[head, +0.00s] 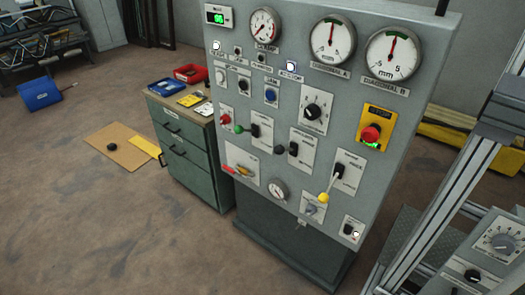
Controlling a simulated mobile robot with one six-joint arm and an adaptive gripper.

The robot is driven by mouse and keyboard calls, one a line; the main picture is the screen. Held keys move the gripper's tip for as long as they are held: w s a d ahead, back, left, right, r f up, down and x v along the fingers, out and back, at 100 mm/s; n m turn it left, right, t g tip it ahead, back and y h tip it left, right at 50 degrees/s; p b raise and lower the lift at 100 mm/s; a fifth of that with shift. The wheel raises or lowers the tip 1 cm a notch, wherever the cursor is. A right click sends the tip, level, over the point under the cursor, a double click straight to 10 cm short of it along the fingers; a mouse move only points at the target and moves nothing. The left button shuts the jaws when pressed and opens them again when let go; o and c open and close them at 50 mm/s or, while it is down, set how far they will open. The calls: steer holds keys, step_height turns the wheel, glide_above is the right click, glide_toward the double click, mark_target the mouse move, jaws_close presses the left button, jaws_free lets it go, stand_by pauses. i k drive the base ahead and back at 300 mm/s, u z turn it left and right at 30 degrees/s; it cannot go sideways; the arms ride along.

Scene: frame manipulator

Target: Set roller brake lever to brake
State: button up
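A grey control panel (232,75) on a dark pedestal stands in the middle of the head view. Several levers stick out of its lower half. One has a green knob (239,129), one a black knob (280,150) and one a yellow knob (323,197). The yellow-knobbed lever points down from its dark pivot. A red knob (225,120) sits at the panel's left. The lever labels are too small to read, so I cannot tell which is the roller brake lever or its setting. My gripper is not in view.
The panel also carries dials (393,54), a red stop button (370,134) on yellow, and lit buttons. A drawer cabinet (188,160) with small bins stands at its left. A metal frame (455,190) and another control box (490,250) are at the right. The left foreground floor is clear.

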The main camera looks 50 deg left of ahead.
mark_target(280, 150)
steer(key=u, duration=5.15)
steer(key=i, duration=0.1)
steer(key=z, duration=3.1)
steer(key=k, duration=0.95)
steer(key=z, duration=0.15)
steer(key=i, duration=0.7)
